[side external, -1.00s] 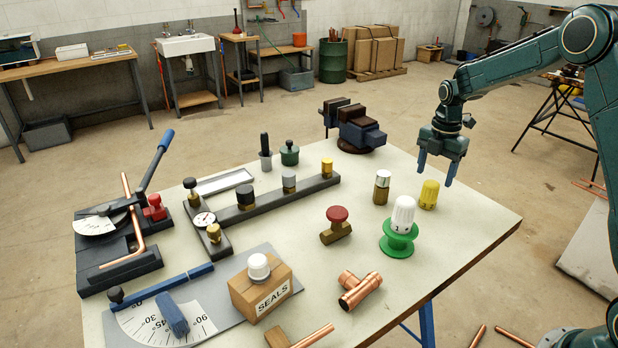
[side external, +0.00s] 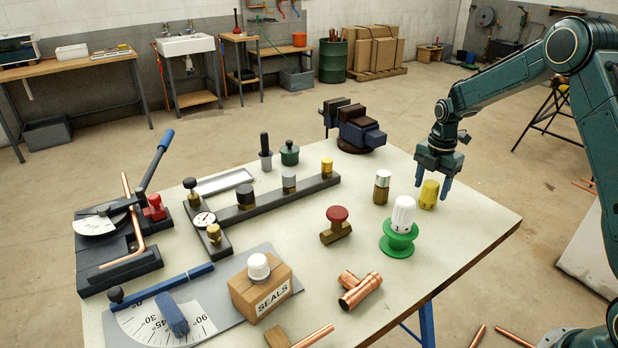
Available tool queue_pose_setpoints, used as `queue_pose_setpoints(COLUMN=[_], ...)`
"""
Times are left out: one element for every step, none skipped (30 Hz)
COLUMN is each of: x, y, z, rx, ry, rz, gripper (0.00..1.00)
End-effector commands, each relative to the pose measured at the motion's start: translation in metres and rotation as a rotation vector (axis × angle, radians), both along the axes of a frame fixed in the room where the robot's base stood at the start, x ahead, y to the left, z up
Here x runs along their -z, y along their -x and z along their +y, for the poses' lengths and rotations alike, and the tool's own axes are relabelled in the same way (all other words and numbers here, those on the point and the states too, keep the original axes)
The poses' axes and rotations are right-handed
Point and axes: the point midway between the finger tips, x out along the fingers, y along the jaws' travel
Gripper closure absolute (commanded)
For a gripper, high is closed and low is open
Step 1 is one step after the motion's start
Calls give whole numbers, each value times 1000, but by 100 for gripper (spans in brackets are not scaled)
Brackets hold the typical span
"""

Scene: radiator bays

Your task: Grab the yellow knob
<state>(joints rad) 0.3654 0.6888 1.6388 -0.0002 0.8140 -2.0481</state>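The yellow knob (side external: 429,195) stands upright on the right part of the pale table, behind the white knob on the green spool. My gripper (side external: 432,193) points straight down over it. Its two blue fingers are apart, one on each side of the knob, with the tips low beside it. I cannot tell whether the fingers touch it. Another yellow knob (side external: 327,167) sits at the far end of the dark manifold bar.
The white knob (side external: 403,214) on a green spool (side external: 398,241) stands just in front. A vise (side external: 358,132) is behind left. Table to the right is clear.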

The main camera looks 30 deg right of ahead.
Motion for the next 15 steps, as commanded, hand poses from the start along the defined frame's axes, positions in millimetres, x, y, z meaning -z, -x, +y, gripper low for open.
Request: queue_pose_setpoints(x=[0, 0, 0, 0, 0, 0, 0, -1, -1, -1, -1, -1, -1, -1, -1], y=[0, 0, 0, 0, 0, 0, 0, 0, 0, 0, 0, 0, 0, 0, 0], z=[0, 0, 0, 0, 0, 0, 0, 0, 0, 0, 0, 0, 0, 0, 0], rx=[0, 0, 0, 0, 0, 0, 0, 0, 0, 0, 0, 0, 0, 0, 0], ry=[0, 0, 0, 0, 0, 0, 0, 0, 0, 0, 0, 0, 0, 0, 1], rz=[0, 0, 0, 0, 0, 0, 0, -1, -1, -1, -1, -1, -1, -1, -1], gripper=[52, 57, 65, 71, 77, 85, 87, 87, 87, 87, 87, 87, 87, 87, 87])
